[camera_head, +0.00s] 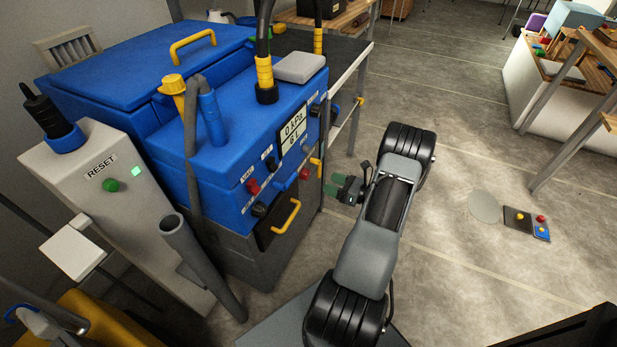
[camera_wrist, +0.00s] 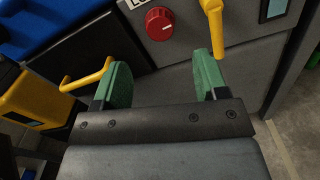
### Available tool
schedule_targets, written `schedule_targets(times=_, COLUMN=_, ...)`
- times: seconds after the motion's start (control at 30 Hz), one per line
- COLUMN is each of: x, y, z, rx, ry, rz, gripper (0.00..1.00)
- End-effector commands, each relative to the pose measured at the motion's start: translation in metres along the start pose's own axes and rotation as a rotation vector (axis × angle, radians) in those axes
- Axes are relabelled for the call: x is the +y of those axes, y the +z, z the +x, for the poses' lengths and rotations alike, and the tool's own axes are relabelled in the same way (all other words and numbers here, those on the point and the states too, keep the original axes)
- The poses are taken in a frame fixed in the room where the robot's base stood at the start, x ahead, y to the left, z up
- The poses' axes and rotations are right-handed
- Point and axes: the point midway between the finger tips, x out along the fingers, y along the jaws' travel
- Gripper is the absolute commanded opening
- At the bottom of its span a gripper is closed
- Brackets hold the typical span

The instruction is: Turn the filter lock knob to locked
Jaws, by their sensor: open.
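A round red knob (camera_head: 304,173) with a white mark sits on the grey lower front of the blue machine (camera_head: 238,110), beside a yellow lever (camera_head: 316,166). It also shows in the wrist view (camera_wrist: 160,23), top centre, beyond the fingertips. The lettering above it is cut off, so I cannot read whether it is the filter lock. My gripper (camera_head: 335,186) has green finger pads and is open and empty. It is just right of the machine front, apart from the knob. In the wrist view, the gap between the fingertips (camera_wrist: 164,62) lies just below the knob.
The yellow lever (camera_wrist: 213,18) hangs close to the right finger. A yellow drawer handle (camera_wrist: 90,76) is near the left finger. Another red knob (camera_head: 252,186) and black knobs (camera_head: 260,210) are on the machine. A grey RESET post (camera_head: 118,190) stands left.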

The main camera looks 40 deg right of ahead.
Motion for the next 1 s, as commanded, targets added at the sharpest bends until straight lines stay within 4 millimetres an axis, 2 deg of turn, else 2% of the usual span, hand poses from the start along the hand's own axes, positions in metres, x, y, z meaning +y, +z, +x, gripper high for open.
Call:
schedule_targets(times=0.03, x=0.001, y=-0.002, z=0.011, rx=0.002, ry=0.005, rz=-0.001, gripper=0.67)
schedule_targets(times=0.2, x=0.001, y=-0.002, z=0.044, rx=0.002, ry=0.007, rz=-0.001, gripper=0.67)
schedule_targets(times=0.5, x=0.002, y=-0.001, z=0.082, rx=0.003, ry=0.006, rz=-0.002, gripper=0.67)
schedule_targets(times=0.7, x=0.002, y=-0.001, z=0.090, rx=0.003, ry=0.005, rz=-0.002, gripper=0.67)
schedule_targets(times=1.0, x=0.002, y=0.000, z=0.091, rx=0.003, ry=0.005, rz=-0.001, gripper=0.66)
